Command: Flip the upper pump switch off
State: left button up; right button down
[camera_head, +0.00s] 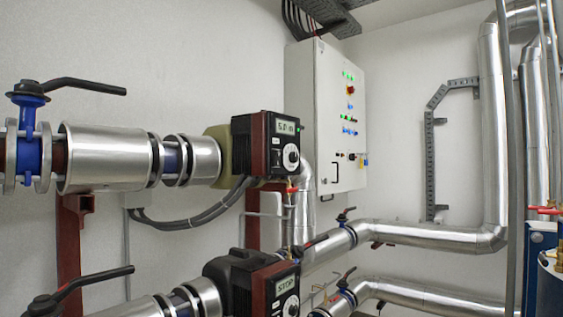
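The upper pump (243,150) sits on the upper silver pipe, a black and dark red box with its front turned to the right. Its front carries a lit display (286,126) whose characters I cannot read for sure, a round white dial (291,157) and a small switch (277,158) left of the dial. The switch is too small to tell its position. The lower pump (237,278) is partly cut off by the bottom edge, and its display (286,284) reads STOP. Neither of my grippers is in view.
A white control cabinet (326,100) with lit buttons hangs behind the upper pump. A valve with a black lever (85,85) is at the upper left, and another black lever (92,281) is at the lower left. Silver pipes (430,236) run along the right. Nothing visible covers the upper pump's front.

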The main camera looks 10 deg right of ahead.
aim_at(278, 153)
jog(key=i+l, duration=0.1)
jog(key=i, duration=0.45)
jog(key=i+l+u, duration=0.15)
jog(key=i, duration=0.45)
jog(key=i+l, duration=0.15)
jog(key=i, duration=0.4)
jog(key=u, duration=0.05)
